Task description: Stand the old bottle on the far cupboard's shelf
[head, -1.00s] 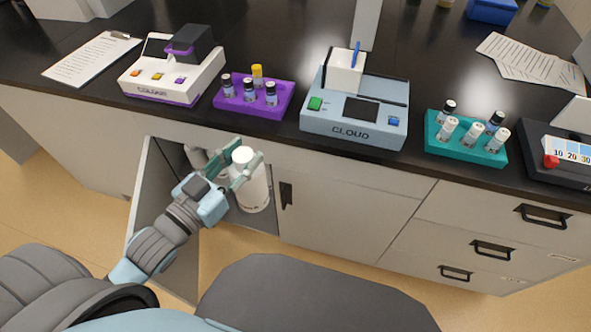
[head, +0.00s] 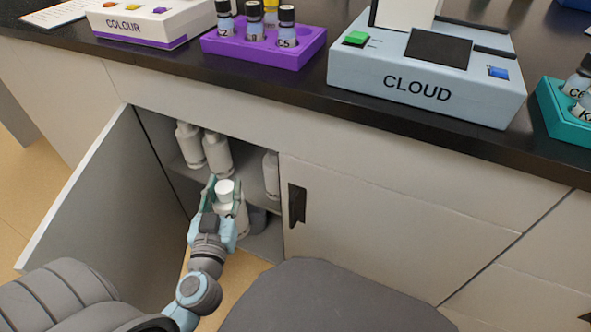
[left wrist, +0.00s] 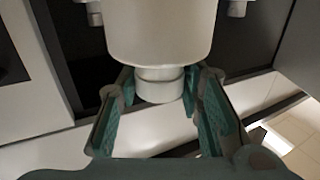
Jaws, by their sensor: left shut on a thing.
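A white bottle with a white cap (head: 225,187) is held upright in front of the open cupboard. My left gripper (head: 222,193) is shut on it near its top, its fingers on either side. In the left wrist view the bottle (left wrist: 160,35) appears with its cap end between the green finger pads (left wrist: 158,105). The cupboard's shelf (head: 250,180) shows behind and above the gripper. Its inner depth is partly hidden by my gripper and the bottle. My right gripper is not in view.
White bottles stand on the shelf at left (head: 188,145), beside them (head: 217,153), and at right (head: 271,175), leaving a gap between. The cupboard door (head: 105,200) is open at left. A dark object (head: 257,218) sits below the shelf. The counter edge (head: 300,115) overhangs above.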

